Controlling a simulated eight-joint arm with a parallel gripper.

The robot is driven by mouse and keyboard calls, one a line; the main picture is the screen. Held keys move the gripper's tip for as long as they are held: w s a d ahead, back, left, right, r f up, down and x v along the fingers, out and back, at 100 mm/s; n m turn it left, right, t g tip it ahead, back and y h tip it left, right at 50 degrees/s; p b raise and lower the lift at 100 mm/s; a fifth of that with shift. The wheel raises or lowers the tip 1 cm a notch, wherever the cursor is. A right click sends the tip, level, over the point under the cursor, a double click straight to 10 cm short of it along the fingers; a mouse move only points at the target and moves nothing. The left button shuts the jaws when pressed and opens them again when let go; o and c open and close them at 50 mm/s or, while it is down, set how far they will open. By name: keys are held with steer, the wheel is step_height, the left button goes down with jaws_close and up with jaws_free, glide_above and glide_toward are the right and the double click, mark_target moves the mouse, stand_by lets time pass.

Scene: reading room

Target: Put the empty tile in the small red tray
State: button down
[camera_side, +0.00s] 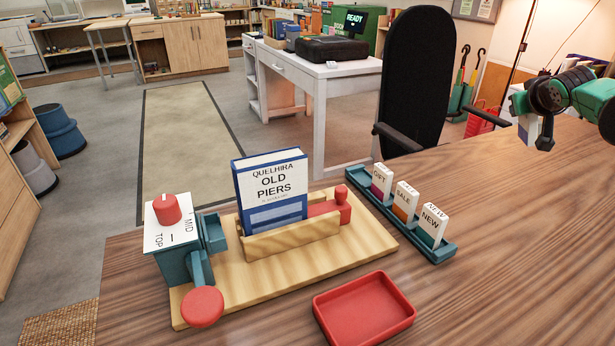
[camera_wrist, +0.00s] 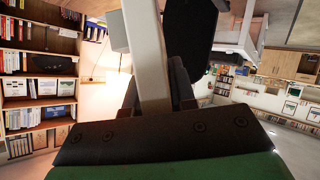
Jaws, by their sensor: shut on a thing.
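The small red tray (camera_side: 364,308) lies empty on the table's near edge. My gripper (camera_side: 545,138) is raised at the far upper right, well away from tray and rack. In the wrist view my gripper (camera_wrist: 155,88) is shut on a long pale piece (camera_wrist: 147,45). No lettering shows on this piece, and I cannot tell for sure that it is the empty tile.
A wooden board (camera_side: 345,247) carries an upright book (camera_side: 271,194) in a holder, and a teal device (camera_side: 176,262) with red knobs stands at its left. A black chair (camera_side: 415,85) stands behind the table. The table's right side is clear.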

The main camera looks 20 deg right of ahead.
steer(key=a+f+n+t+y, duration=0.2)
steer(key=a+n+y, duration=0.3)
steer(key=a, duration=0.7)
steer(key=a+f+n+t+y, duration=0.15)
steer(key=a+n+y, duration=0.25)
steer(key=a, duration=0.8)
steer(key=d+r+m+g+h, duration=0.15)
steer(key=d+m+h, duration=0.3)
steer(key=d, duration=0.65)
steer(key=d+r+m+g+h, duration=0.15)
steer(key=d+m+h, duration=0.35)
steer(key=d, duration=0.7)
steer(key=s+d+r+m+g+h, duration=0.1)
steer(key=s+d+m+g, duration=0.3)
steer(key=s+d+m, duration=0.45)
steer(key=s+d+r+m+g+h, duration=0.2)
steer(key=s+d+m+g, duration=0.25)
steer(key=d, duration=0.75)
steer(key=shift+n+y, duration=0.25)
steer(key=shift+n, duration=0.1)
steer(key=f, duration=1.9)
steer(key=shift+s+d+f, duration=0.15)
steer(key=shift+s+f, duration=0.25)
steer(key=shift+f, duration=0.1)
